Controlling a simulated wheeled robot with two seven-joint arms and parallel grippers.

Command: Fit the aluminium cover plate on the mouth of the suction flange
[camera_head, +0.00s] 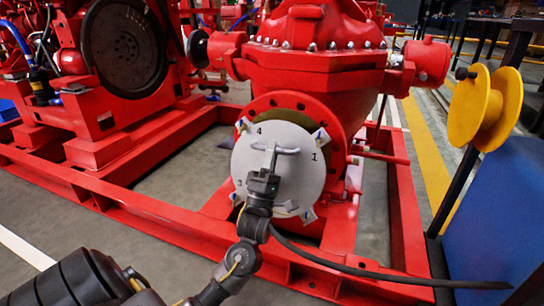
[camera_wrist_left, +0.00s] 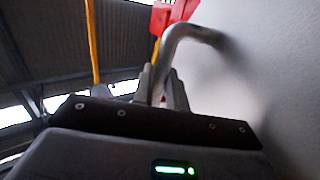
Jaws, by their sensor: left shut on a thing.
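The aluminium cover plate (camera_head: 300,178) is a pale grey disc with corner tabs, numbers such as 4, 1 and 3, and a bent bar handle (camera_head: 289,151). My left gripper (camera_head: 270,170) is shut on this handle. In the left wrist view the handle (camera_wrist_left: 185,35) rises from between the fingers (camera_wrist_left: 160,88), with the plate's pale face (camera_wrist_left: 270,70) on the right. The plate stands upright in front of the red suction flange (camera_head: 337,147) and hides most of its mouth. Flange rim and bolt holes show above and right of the plate. I cannot tell whether they touch.
The red pump (camera_head: 320,70) stands behind the flange on a red base frame (camera_head: 150,222). A black cable (camera_head: 350,268) runs rightward across the frame. A yellow spool (camera_head: 485,105) and a blue panel (camera_head: 500,215) stand at the right. A large dark flywheel (camera_head: 125,47) is at upper left.

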